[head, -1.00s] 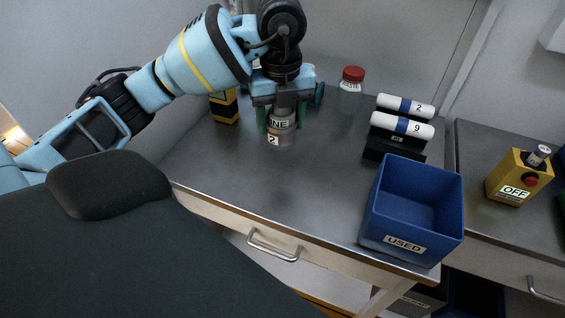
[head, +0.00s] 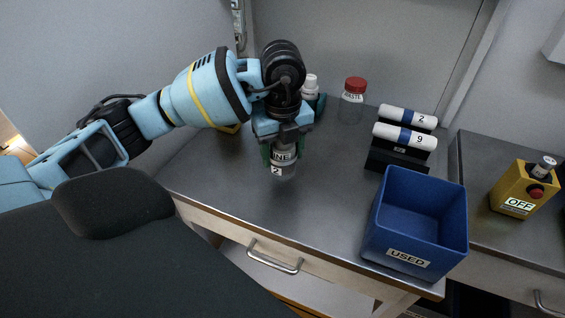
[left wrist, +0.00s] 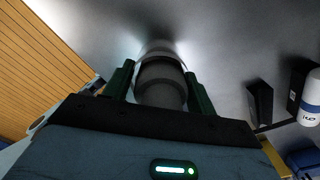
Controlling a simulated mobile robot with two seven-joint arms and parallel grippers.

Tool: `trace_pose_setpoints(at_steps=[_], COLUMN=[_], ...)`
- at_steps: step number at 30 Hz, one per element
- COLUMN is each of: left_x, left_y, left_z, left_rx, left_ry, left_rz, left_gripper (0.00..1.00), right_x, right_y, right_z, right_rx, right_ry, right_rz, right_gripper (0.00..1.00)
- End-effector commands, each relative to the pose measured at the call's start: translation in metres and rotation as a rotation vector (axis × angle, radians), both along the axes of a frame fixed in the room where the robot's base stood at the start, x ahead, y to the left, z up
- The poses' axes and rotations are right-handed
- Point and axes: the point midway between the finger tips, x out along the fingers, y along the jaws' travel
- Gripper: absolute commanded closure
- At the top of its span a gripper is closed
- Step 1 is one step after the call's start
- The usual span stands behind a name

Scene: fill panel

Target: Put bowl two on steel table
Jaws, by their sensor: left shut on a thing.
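Bowl two is a grey, round vessel (head: 283,170) with a white label that reads "INE" and "2". My left gripper (head: 283,152) is shut on it from above and holds it upright over the steel table (head: 325,215). In the left wrist view the vessel (left wrist: 160,85) sits between the two green fingers (left wrist: 160,88). Its upper part is hidden by the gripper. I cannot tell whether its base touches the table. My right gripper is not in view.
A blue "USED" bin (head: 408,257) stands at the table's front right. Behind it a black rack (head: 397,160) holds white tubes. A red-lidded jar (head: 352,103) and a small white bottle (head: 311,88) stand at the back. The table's front middle is clear.

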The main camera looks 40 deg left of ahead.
Motion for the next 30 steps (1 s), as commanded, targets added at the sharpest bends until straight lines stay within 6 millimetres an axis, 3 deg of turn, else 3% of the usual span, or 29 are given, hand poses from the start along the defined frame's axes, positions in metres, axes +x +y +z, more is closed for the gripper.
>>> trace_pose_setpoints(at_steps=[11,22,23,27,30], left_x=[0.000,0.000,0.000,0.000,0.000], left_y=[0.001,0.000,0.000,0.000,0.000], left_z=[-0.036,-0.040,-0.040,-0.040,-0.040], left_rx=[0.001,0.001,0.001,0.001,0.001], left_ry=[0.000,-0.001,-0.001,-0.001,-0.001], left_rz=[0.000,0.000,0.000,0.000,0.000], left_gripper=[0.68,0.68,0.42,0.24,0.21], right_x=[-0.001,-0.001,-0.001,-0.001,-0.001], right_y=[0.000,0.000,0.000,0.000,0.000], right_z=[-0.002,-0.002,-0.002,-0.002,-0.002], right_rx=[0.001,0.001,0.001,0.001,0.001], right_ry=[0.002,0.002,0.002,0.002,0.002], right_rz=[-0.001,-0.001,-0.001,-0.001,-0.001], right_gripper=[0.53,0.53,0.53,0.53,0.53])
